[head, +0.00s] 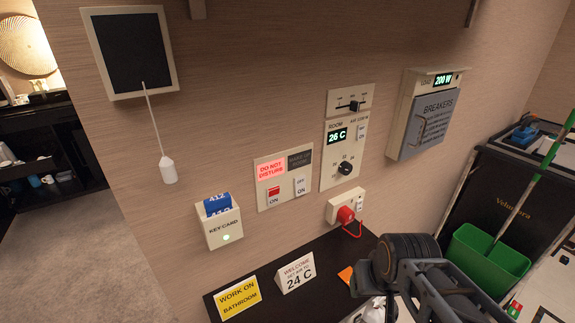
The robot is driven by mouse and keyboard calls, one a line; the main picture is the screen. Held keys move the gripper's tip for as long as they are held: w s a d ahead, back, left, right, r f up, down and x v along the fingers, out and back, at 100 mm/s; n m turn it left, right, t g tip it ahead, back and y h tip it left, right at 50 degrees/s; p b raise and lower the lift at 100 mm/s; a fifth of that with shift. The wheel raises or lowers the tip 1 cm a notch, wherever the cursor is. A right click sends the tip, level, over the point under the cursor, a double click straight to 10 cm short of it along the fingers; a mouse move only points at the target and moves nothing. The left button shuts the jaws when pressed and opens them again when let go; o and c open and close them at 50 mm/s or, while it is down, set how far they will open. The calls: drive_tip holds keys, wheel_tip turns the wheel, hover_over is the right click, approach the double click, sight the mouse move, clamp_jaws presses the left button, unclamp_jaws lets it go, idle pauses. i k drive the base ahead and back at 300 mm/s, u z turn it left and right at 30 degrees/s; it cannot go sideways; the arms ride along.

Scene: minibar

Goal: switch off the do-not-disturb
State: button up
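The do-not-disturb panel (285,207) is a cream plate on the wall near the middle of the head view. Its DO NOT DISTURB sign (270,170) is lit red. Below the sign is a switch (273,196) showing red at the top and ON beneath. To the right, the MAKE UP ROOM sign (299,160) is dark, above a white switch (299,186) marked OFF and ON. My gripper (376,279) is at the lower right, below and right of the panel and apart from it. Its fingers are not clear, and I see nothing held.
A key card holder (222,231) is left of the panel, a thermostat (342,160) right of it. A red plug (346,214) sits below the thermostat. A pull cord (168,170) hangs at left. Signs stand on the dark shelf (330,250). The wall before the panel is clear.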

sight(273, 193)
drive_tip(key=u, duration=0.6)
drive_tip(key=k, duration=1.35)
drive_tip(key=u, duration=0.4)
drive_tip(key=i, duration=1.05)
drive_tip(key=u, duration=0.4)
